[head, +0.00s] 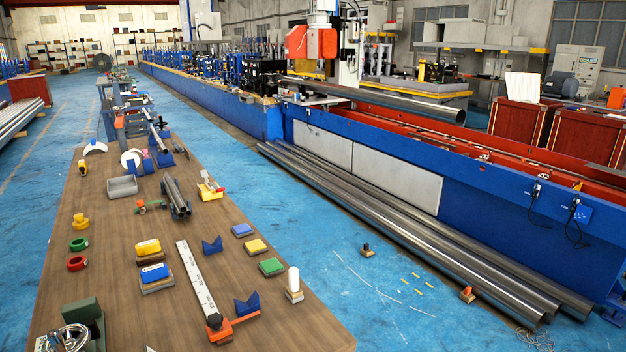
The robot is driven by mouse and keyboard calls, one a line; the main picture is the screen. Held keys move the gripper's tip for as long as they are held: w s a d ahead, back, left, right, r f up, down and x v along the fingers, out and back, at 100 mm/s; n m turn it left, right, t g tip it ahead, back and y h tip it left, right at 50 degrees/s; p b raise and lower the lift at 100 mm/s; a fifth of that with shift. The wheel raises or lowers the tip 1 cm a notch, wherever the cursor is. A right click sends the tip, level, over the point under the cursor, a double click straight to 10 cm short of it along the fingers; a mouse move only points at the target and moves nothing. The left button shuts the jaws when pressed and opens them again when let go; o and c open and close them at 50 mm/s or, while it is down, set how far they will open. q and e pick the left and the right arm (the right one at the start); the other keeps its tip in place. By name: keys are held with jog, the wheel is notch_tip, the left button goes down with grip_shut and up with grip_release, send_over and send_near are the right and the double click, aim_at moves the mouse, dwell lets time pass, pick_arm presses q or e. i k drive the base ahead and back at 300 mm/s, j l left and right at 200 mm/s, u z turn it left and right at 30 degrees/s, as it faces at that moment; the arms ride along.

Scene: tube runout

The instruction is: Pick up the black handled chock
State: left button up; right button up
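The black handled chock (367,251) is a small tan block with a dark upright handle. It stands on the blue floor, right of the wooden table and apart from the long steel tubes. A similar chock with an orange handle (467,294) stands farther right, close beside the tubes. Neither of my grippers shows in the head view.
The long wooden table (130,215) at left holds many loose parts. Several long steel tubes (420,240) lie on the floor along the blue machine (490,220). Small yellow pieces (417,291) and white marks lie near the chock. Blue floor around it is otherwise clear.

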aim_at(365, 252)
jog(key=i+l, duration=0.15)
jog(key=l, duration=0.2)
jog(key=i+l, duration=0.15)
jog(key=l, duration=0.25)
jog(key=i+l, duration=0.15)
jog(key=l, duration=0.2)
jog(key=i+l, duration=0.15)
jog(key=l, duration=0.25)
jog(key=i+l, duration=0.15)
jog(key=l, duration=0.2)
jog(key=i+l, duration=0.75)
jog(key=i, duration=0.25)
jog(key=i+j, duration=0.1)
jog(key=i, duration=0.65)
jog(key=i+l+z, duration=0.35)
jog(key=i, duration=0.5)
jog(key=i+z, duration=0.35)
jog(key=i, duration=0.55)
